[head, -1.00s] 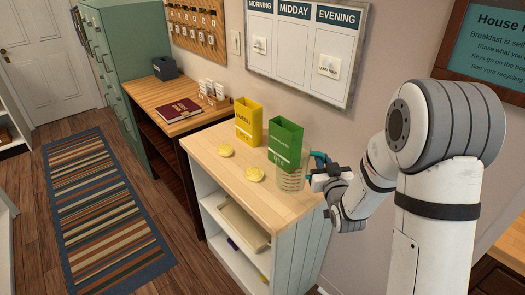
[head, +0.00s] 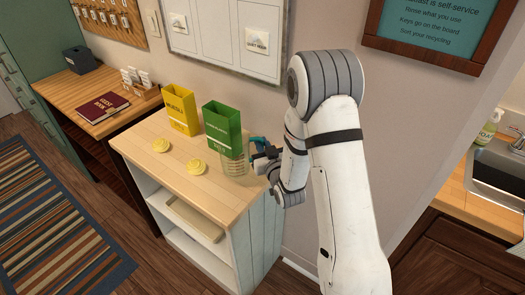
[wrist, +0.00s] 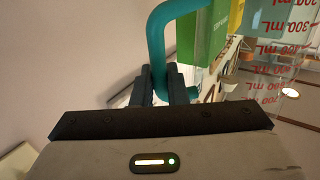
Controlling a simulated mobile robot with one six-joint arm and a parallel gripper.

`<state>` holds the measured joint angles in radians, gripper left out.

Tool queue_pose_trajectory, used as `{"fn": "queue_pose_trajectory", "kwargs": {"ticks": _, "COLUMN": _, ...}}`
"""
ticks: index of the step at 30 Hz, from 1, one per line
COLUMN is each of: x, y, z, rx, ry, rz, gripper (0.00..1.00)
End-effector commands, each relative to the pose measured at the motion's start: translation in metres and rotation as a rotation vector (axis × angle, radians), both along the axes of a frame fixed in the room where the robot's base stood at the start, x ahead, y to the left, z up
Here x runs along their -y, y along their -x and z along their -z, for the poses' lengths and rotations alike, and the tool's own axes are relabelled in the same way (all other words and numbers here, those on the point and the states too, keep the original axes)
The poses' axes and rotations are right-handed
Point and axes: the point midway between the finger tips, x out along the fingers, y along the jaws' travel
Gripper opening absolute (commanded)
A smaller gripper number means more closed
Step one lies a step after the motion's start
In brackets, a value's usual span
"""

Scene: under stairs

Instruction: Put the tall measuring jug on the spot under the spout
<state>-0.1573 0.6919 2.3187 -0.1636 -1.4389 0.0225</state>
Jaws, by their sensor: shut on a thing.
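The tall measuring jug (head: 235,165) is clear with a teal handle. It is at the right end of the wooden shelf top, in front of the green box; I cannot tell whether its base touches the wood. In the wrist view its clear wall with red mL marks (wrist: 283,50) is at the right, and the teal handle (wrist: 157,40) rises between my fingers. My gripper (head: 262,152) is shut on the handle, and its fingertips also show in the wrist view (wrist: 160,80). A tap (head: 516,140) shows at the right edge by the sink. The spot under the spout is not clearly visible.
A green box (head: 222,125), a yellow box (head: 178,110) and two yellow round items (head: 196,167) share the shelf top. A sink (head: 490,175) with a soap bottle (head: 489,128) lies in a wooden counter at right. A gap of floor and wall separates shelf and counter.

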Motion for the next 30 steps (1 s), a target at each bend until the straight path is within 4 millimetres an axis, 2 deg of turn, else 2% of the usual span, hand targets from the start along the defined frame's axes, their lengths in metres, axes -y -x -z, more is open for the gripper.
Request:
{"fn": "queue_pose_trajectory", "kwargs": {"ticks": 9, "x": 0.001, "y": 0.0, "z": 0.032, "rx": -0.001, "ry": -0.001, "rz": 0.002, "gripper": 0.0}}
{"fn": "queue_pose_trajectory", "kwargs": {"ticks": 23, "x": 0.001, "y": 0.0, "z": 0.038, "rx": 0.001, "ry": -0.001, "rz": 0.003, "gripper": 0.0}}
{"fn": "queue_pose_trajectory", "kwargs": {"ticks": 24, "x": 0.002, "y": 0.0, "z": 0.038, "rx": 0.0, "ry": 0.0, "rz": 0.003, "gripper": 0.14}}
{"fn": "queue_pose_trajectory", "kwargs": {"ticks": 30, "x": 0.002, "y": 0.0, "z": 0.037, "rx": 0.0, "ry": 0.0, "rz": 0.003, "gripper": 0.3}}
